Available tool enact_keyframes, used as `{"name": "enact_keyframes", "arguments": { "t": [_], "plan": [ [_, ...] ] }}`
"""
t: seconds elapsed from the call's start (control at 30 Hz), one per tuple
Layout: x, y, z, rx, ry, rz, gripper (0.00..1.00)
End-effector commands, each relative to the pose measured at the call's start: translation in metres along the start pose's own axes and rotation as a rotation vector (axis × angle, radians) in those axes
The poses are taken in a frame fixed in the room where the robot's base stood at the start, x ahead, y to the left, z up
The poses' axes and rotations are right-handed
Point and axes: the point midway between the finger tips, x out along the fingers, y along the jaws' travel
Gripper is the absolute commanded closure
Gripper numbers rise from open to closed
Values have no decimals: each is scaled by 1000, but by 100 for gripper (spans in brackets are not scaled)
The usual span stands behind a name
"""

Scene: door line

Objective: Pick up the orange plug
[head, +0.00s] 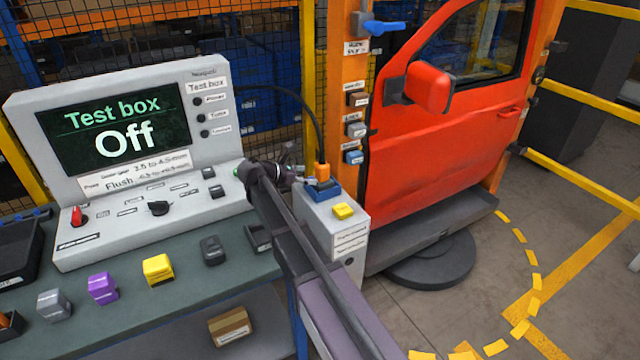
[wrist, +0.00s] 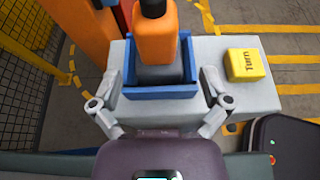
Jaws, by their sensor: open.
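The orange plug (head: 323,173) stands upright in a blue holder (head: 326,189) on top of a grey pedestal, with a black cable rising from its top. In the wrist view the plug (wrist: 155,35) shows at top centre, its dark lower part inside the blue holder (wrist: 160,92). My gripper (wrist: 158,95) is open, with one finger on each side of the holder. Whether the fingers touch the holder I cannot tell. In the head view my gripper (head: 292,165) is beside the plug on its left, partly hidden by my arm.
A yellow button (head: 344,211) marked "Turn" in the wrist view (wrist: 247,65) sits on the pedestal (head: 335,228) near the holder. The test box (head: 120,125) reads "Off". A red door (head: 425,130) stands behind right. Several coloured blocks lie on the bench (head: 190,270).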

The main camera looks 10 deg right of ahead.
Motion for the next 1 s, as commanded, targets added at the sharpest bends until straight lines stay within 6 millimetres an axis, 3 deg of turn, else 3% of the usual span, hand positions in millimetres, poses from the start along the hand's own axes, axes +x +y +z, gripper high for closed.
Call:
{"name": "enact_keyframes", "arguments": {
  "t": [0.47,1.0],
  "plan": [
    [6,0,1,1,0,0,3],
    [55,0,4,1,0,-1,3]
  ]
}}
